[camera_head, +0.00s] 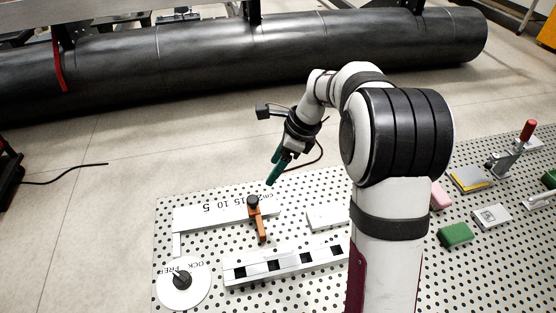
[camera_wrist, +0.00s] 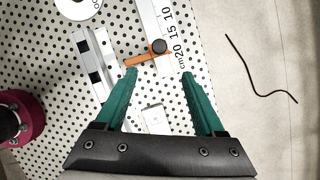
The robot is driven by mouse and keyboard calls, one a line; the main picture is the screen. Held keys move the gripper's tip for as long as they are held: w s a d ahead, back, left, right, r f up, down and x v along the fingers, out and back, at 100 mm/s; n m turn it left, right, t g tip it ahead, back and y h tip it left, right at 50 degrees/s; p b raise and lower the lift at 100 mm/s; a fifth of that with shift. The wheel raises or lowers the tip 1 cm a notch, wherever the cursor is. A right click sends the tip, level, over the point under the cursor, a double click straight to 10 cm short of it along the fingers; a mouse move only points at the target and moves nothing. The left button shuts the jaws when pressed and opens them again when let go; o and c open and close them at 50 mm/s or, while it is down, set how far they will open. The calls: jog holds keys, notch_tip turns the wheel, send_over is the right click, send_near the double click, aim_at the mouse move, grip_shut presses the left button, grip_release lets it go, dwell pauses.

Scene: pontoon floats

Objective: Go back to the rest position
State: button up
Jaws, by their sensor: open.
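My gripper (camera_head: 272,175) has green fingers and hangs above the far edge of the perforated table (camera_head: 190,292). In the wrist view my gripper (camera_wrist: 158,74) has its two fingers apart with nothing held between them. An orange lever with a black knob (camera_head: 258,222) lies across a white scale plate (camera_head: 222,215) marked with numbers. In the wrist view the orange lever (camera_wrist: 138,60) and its black knob show just beyond the fingertips, and I see no contact with them.
A white dial (camera_head: 184,290) with a black knob and a slotted white rail (camera_head: 285,264) are on the table. A green block (camera_head: 456,234), a pink block (camera_head: 440,196) and a red-handled clamp (camera_head: 512,150) stand right. A large black pipe (camera_head: 240,50) lies behind. A cable (camera_wrist: 262,85) lies on the floor.

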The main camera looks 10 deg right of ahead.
jog(key=shift+v, duration=1.05)
jog(key=s+a+r+n+g+h, duration=0.1)
jog(key=s+a+r+n, duration=0.15)
jog(key=s+n, duration=0.55)
jog(key=s+a+r+n, duration=0.2)
jog(key=s+a+n, duration=0.1)
jog(key=s, duration=0.9)
jog(key=s+f+n, duration=0.1)
jog(key=s+n, duration=0.2)
jog(key=s, duration=0.2)
jog(key=s+f+n+g+h, duration=0.1)
jog(key=s+f+n, duration=0.1)
jog(key=s, duration=0.4)
jog(key=shift+s+n, duration=0.3)
jog(key=shift+n, duration=0.3)
jog(key=shift+d, duration=0.1)
